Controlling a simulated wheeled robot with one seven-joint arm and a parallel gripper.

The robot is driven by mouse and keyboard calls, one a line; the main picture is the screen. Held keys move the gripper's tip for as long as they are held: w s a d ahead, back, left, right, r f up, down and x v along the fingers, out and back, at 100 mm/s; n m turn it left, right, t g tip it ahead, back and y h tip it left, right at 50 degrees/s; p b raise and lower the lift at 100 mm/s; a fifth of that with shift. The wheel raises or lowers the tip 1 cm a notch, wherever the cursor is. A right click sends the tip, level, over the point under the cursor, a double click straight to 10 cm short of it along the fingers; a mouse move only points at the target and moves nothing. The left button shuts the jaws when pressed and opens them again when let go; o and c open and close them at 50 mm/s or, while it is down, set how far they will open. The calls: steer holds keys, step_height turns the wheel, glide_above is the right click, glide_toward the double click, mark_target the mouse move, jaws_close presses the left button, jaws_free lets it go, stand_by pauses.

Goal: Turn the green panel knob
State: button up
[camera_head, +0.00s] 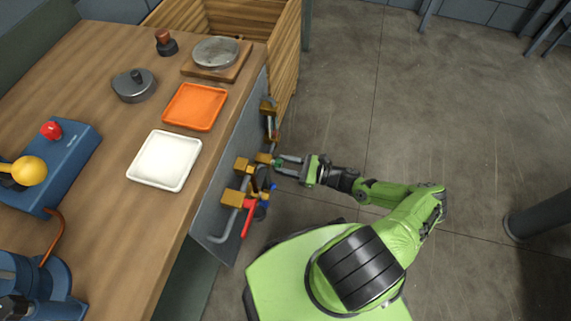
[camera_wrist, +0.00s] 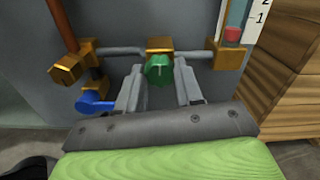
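The green panel knob (camera_wrist: 159,70) sits on a brass valve body (camera_wrist: 160,44) on the grey panel, with a pale line on its face. In the wrist view my gripper (camera_wrist: 159,76) is open, with one finger left of the knob and one right of it. Gaps show between the knob and both fingers. In the head view my gripper (camera_head: 283,165) reaches the panel from the right, and the green knob (camera_head: 278,162) shows small at its fingertips.
A blue knob (camera_wrist: 95,101) is at the lower left of the green one, near brass fittings (camera_wrist: 72,68). A red lever (camera_head: 249,217) hangs lower on the panel. A gauge with a red mark (camera_wrist: 232,34) is at the upper right. A wooden crate (camera_wrist: 285,70) stands right of the panel.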

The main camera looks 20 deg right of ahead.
steer(key=c, duration=0.5)
steer(key=shift+n, duration=0.3)
steer(key=n, duration=1.9)
stand_by(0.5)
steer(key=o, duration=1)
